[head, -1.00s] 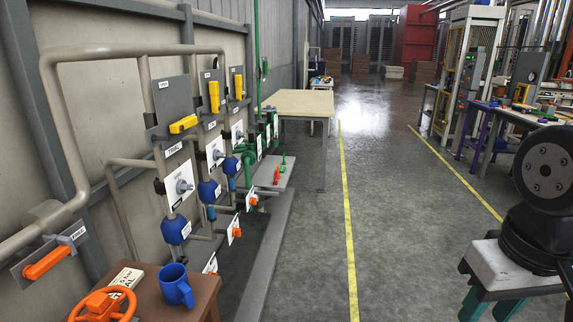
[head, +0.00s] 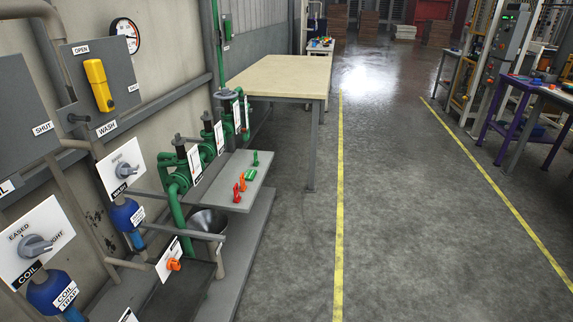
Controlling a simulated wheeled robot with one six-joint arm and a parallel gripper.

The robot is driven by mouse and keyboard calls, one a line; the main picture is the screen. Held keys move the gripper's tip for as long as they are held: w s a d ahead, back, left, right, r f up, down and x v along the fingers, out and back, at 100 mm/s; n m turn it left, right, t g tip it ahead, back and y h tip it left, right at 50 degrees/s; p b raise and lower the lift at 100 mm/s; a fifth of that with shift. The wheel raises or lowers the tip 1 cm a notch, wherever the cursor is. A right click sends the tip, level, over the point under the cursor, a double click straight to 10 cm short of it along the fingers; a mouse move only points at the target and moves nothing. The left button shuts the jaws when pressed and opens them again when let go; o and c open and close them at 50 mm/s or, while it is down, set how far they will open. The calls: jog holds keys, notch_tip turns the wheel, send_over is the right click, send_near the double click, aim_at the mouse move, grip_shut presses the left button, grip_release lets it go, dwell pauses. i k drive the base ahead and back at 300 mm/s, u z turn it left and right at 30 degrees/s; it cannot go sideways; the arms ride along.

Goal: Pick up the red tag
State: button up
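A small red tag (head: 237,193) stands near the front left of a grey shelf (head: 223,177) beside the green pipes. An orange tag-like piece (head: 242,183) is right beside it, and two green pieces (head: 250,175) are farther back on the shelf. They are small in this view, so their exact shapes are hard to tell. My gripper is not in view.
A wooden-topped table (head: 280,75) stands beyond the shelf. Pipes, valve plates and a yellow handle (head: 99,85) line the left wall. A grey ledge (head: 240,262) runs below the shelf. The floor (head: 410,200) right of it is clear, with yellow lines.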

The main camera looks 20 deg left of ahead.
aim_at(238, 198)
jog(key=u, duration=0.25)
jog(key=i, duration=1.95)
jog(key=u, duration=1)
jog(key=i, duration=1.05)
jog(key=u, duration=0.4)
